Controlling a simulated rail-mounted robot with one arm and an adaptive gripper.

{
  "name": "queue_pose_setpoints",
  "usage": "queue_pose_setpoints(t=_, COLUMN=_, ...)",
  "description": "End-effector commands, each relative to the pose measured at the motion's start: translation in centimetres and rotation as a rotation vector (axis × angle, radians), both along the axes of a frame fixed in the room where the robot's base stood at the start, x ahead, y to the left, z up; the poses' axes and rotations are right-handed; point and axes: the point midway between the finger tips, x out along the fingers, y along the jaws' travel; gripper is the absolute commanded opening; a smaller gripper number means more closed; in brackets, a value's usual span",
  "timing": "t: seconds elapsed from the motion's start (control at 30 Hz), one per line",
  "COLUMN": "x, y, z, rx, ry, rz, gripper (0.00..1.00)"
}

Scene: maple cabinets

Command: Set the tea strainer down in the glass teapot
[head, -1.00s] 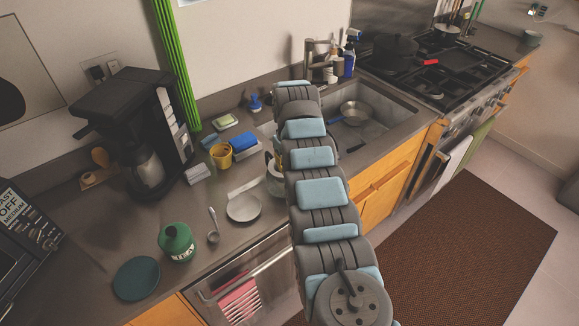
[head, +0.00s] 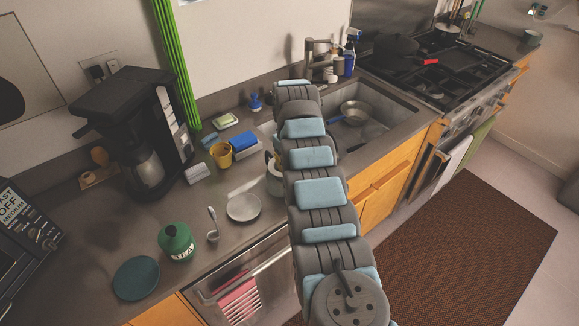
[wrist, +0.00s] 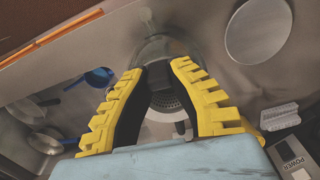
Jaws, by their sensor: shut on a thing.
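The tea strainer (wrist: 165,102) is a grey, perforated round piece with a dark top part, seen between the fingers in the wrist view. My gripper (wrist: 159,74) has yellow, ridged fingers and is shut on the strainer's dark top part. The clear glass teapot (wrist: 153,47) shows just beyond the fingertips and around the strainer; I cannot tell how deep the strainer sits in it. In the head view a bit of the teapot (head: 273,183) shows at the left edge of my arm, which hides the gripper and the strainer.
A white saucer (head: 243,208), a small ladle (head: 212,226) and a green tea canister (head: 176,242) stand left of the teapot. A yellow mug (head: 221,156) and blue sponge (head: 243,142) are behind. The sink (head: 372,128) lies to the right.

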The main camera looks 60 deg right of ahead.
Motion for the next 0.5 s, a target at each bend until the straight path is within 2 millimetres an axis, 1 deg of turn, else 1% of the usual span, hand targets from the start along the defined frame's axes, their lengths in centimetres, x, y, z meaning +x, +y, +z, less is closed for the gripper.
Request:
queue_pose_setpoints(t=0.33, x=0.00, y=0.05, z=-0.14, rx=0.001, ry=0.000, rz=0.001, gripper=0.00)
queue_pose_setpoints(t=0.37, x=0.00, y=0.05, z=-0.14, rx=0.001, ry=0.000, rz=0.001, gripper=0.22)
queue_pose_setpoints(t=0.4, x=0.00, y=0.05, z=-0.15, rx=0.001, ry=0.000, rz=0.001, gripper=0.34)
queue_pose_setpoints(t=0.43, x=0.00, y=0.05, z=-0.14, rx=0.001, ry=0.000, rz=0.001, gripper=0.42)
queue_pose_setpoints(t=0.5, x=0.00, y=0.04, z=-0.13, rx=0.001, ry=0.000, rz=0.001, gripper=0.44)
